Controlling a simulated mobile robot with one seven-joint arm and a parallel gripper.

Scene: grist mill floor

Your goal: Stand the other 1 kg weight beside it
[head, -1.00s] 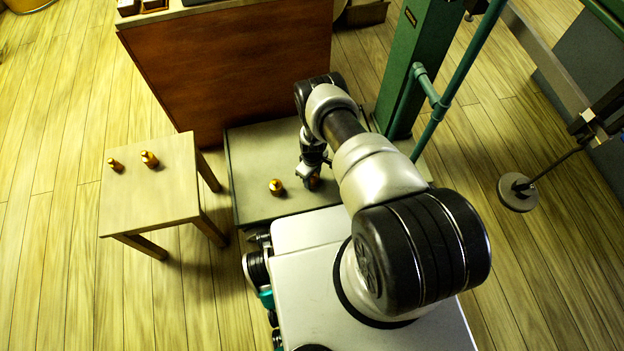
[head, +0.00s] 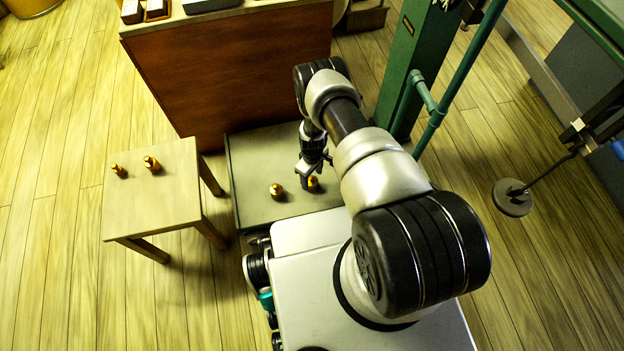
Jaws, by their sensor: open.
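Two brass weights stand upright on the low grey platform in the head view. One weight (head: 277,190) stands free on the left. The other weight (head: 313,183) stands a short way to its right, apart from it. My gripper (head: 308,178) is open at the right weight, just above or around its top; I cannot tell whether a finger touches it. Two more brass weights, a smaller one (head: 118,170) and a larger one (head: 152,164), stand on the wooden stool (head: 150,212) at the left.
The low platform (head: 255,155) is clear behind the weights. A brown wooden counter (head: 230,80) stands behind it. A green post (head: 410,70) with pipes rises at the right. A hanging rod with a grey disc (head: 512,198) is farther right.

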